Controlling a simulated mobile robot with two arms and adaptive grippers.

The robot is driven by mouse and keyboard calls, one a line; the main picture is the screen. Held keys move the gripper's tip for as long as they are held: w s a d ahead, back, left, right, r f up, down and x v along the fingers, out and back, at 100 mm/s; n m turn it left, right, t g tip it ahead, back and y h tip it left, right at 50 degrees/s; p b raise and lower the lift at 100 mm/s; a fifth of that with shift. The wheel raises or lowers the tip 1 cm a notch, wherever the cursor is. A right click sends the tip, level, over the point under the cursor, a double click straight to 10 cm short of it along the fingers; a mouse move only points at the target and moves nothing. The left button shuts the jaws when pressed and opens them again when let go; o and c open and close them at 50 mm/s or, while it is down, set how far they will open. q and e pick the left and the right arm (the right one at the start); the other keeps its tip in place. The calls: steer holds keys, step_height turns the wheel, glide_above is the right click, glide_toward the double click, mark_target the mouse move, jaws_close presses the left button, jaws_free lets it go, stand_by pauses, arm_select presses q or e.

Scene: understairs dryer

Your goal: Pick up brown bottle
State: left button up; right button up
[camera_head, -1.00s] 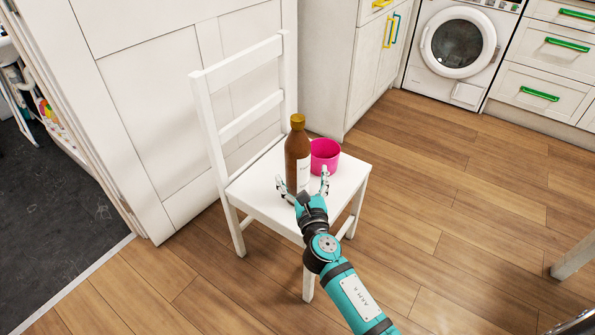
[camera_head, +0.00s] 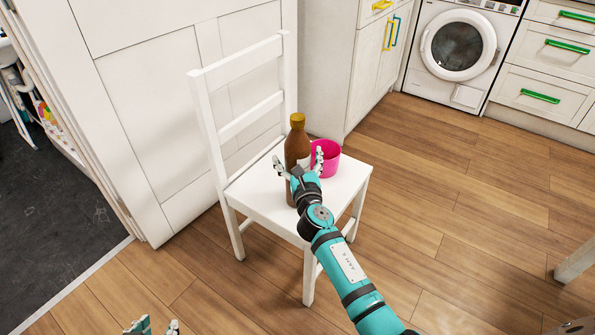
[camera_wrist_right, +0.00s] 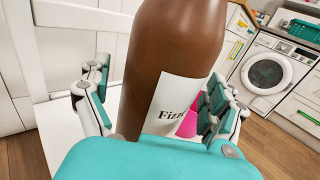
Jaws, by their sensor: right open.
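The brown bottle (camera_head: 297,148) with a yellow-brown cap and white label stands upright on the seat of the white chair (camera_head: 258,199). My right gripper (camera_head: 299,163) is open at the near side of the bottle, with one finger to each side of it. In the right wrist view the bottle (camera_wrist_right: 165,60) rises large between the spread fingers, its label partly showing; visible gaps suggest the fingers are not closed on it. The bottle's lower part is largely hidden by my gripper. My left gripper (camera_head: 154,326) shows only its fingertips, apart and empty, at the bottom edge.
A pink cup (camera_head: 327,158) stands right beside the bottle on the seat, close to my right finger. The chair's backrest (camera_head: 247,125) rises to the left of the bottle. A white panelled wall is behind the chair.

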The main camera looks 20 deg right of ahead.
steer(key=c, duration=1.7)
steer(key=shift+r, duration=0.15)
steer(key=shift+c, duration=0.5)
steer(key=shift+r, duration=0.1)
